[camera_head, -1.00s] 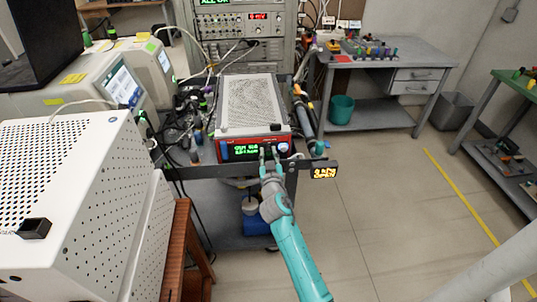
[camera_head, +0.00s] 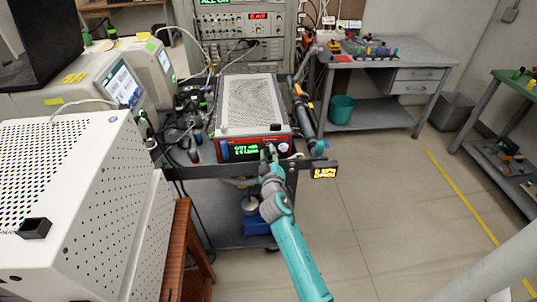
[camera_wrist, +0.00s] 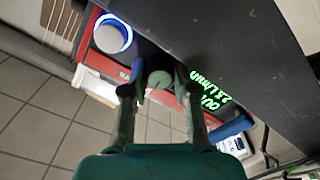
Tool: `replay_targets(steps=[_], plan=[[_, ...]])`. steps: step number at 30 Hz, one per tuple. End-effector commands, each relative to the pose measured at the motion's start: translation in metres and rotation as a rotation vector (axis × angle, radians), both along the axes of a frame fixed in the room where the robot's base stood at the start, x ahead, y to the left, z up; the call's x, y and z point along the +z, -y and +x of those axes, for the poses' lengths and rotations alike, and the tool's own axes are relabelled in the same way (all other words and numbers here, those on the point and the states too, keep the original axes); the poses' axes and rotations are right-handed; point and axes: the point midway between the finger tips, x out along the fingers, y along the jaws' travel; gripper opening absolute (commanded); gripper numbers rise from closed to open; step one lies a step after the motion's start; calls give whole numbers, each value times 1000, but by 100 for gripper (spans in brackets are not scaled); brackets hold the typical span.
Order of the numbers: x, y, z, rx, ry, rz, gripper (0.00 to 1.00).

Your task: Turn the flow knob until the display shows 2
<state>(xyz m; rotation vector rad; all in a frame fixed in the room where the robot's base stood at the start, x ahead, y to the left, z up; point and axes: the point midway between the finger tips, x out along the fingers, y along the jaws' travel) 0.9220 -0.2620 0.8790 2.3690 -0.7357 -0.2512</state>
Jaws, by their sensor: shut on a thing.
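The instrument (camera_head: 253,115) has a red front panel and a perforated top, and sits on a dark cart. Its green-lit display (camera_head: 246,150) is on the front; in the wrist view the digits (camera_wrist: 210,92) are slanted, end in what looks like "L/min", and are hard to read exactly. My gripper (camera_head: 268,155) is at the panel, just right of the display. In the wrist view, my gripper's fingers (camera_wrist: 160,84) are on either side of a small round grey-green knob (camera_wrist: 160,79), shut on it. A larger white knob with a blue ring (camera_wrist: 113,36) is beside it, untouched.
The dark cart edge (camera_head: 225,172) runs below the panel, with a small amber sign (camera_head: 323,171) at its right end. A blue cylindrical part (camera_wrist: 231,128) is beyond the display in the wrist view. Floor at right is clear.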

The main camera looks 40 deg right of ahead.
Motion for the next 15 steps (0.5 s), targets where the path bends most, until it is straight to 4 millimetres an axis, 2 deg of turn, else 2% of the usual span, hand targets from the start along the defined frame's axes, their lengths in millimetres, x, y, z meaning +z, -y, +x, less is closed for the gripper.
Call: replay_targets(steps=[11,12,15], plan=[[-1,-1,0,1,-3,-3,0],[-1,-1,0,1,-3,-3,33],[0,0,0,1,-3,-3,54]])
